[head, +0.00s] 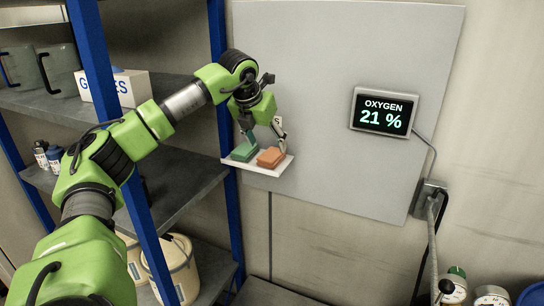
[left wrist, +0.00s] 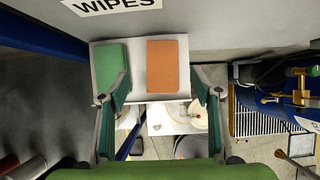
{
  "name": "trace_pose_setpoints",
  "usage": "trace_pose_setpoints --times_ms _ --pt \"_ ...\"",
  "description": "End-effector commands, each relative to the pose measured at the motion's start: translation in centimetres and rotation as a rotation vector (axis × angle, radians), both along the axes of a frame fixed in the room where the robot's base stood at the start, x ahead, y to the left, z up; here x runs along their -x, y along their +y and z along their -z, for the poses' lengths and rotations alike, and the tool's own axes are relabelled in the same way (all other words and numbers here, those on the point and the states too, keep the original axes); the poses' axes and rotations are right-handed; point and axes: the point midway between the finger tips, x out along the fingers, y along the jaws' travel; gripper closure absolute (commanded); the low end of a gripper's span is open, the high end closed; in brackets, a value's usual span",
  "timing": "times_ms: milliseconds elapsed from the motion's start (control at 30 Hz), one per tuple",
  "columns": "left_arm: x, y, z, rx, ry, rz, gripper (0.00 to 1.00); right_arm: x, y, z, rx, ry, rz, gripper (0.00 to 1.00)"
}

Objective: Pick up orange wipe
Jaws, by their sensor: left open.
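The orange wipe (head: 271,157) lies on a small white wall shelf (head: 281,167), to the right of a green wipe (head: 244,152). In the left wrist view the orange wipe (left wrist: 168,66) is a flat orange block between the two finger lines, a little beyond the fingertips. The green wipe (left wrist: 110,66) is on its left there, partly behind the left finger. My left gripper (head: 264,134) points down just above the shelf, its fingers spread and empty; it also shows in the left wrist view (left wrist: 162,93). My right gripper is not in view.
A blue-framed shelving rack (head: 92,62) stands at the left with a gloves box (head: 115,88), bottles and buckets. An oxygen display (head: 384,111) reading 21 % hangs on the grey wall panel.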

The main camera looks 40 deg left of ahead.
Motion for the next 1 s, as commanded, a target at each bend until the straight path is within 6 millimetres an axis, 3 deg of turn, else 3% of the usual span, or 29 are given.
trace_pose_setpoints --times_ms 200,367,633,767,800,1000 --pt "-1.2 0.0 2.3 0.0 0.005 -0.001 0.41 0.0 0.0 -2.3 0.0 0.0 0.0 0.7" --pt "-2.1 0.3 4.2 0.0 0.004 -0.002 0.41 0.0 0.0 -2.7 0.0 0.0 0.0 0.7" --pt "-2.3 0.4 4.6 0.001 0.001 -0.001 0.41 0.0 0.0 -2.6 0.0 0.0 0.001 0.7" --pt "-2.3 0.4 4.6 0.001 0.001 -0.001 0.72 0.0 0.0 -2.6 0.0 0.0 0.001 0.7" --pt "-2.3 0.4 4.6 0.001 0.001 -0.001 0.77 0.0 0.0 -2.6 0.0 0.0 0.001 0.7" --pt "-2.3 0.4 4.6 0.001 0.001 -0.001 0.77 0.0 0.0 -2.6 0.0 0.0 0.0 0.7"
